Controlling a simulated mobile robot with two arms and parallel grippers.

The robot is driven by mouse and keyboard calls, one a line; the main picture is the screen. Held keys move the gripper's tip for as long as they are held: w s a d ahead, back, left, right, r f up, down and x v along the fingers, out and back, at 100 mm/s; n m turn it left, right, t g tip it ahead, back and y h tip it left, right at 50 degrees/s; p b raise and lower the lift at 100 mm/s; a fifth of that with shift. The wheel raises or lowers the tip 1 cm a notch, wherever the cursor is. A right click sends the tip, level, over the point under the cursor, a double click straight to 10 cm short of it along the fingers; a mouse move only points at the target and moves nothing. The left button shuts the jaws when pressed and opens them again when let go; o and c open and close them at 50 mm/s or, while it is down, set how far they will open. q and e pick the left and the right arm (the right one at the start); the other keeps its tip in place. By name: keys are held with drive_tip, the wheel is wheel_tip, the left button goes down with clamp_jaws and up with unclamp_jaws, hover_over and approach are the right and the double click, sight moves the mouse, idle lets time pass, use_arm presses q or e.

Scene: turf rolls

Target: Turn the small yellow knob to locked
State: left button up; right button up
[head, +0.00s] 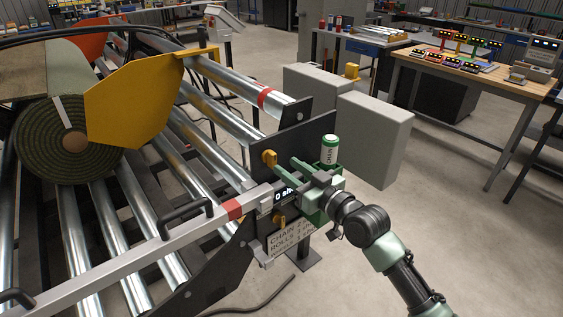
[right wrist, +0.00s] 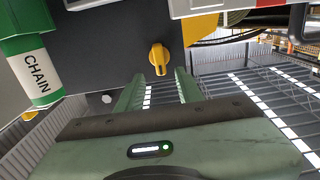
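A small yellow knob (head: 269,157) sits on the dark panel at the end of the roller frame. A yellow knob (right wrist: 158,56) also shows in the right wrist view, just beyond and between my fingertips, its handle pointing roughly up and down in that picture. My right gripper (head: 284,165) is open and empty, its two fingers reaching toward the knob. In the right wrist view my right gripper (right wrist: 158,82) shows a clear gap between its fingers, apart from the knob. A second yellow part (head: 279,222) shows lower on the panel, partly hidden. My left gripper is not in view.
A green and white CHAIN can (head: 329,150) stands close to my right gripper. A grey bar with a red band (head: 232,209), a small display (head: 284,195) and a lettered sign (head: 289,238) are close by. Grey boxes (head: 372,140) stand behind. Floor on the right is open.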

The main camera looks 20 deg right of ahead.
sight(275, 158)
drive_tip(key=x, duration=0.6)
drive_tip(key=shift+s, duration=0.1)
clamp_jaws()
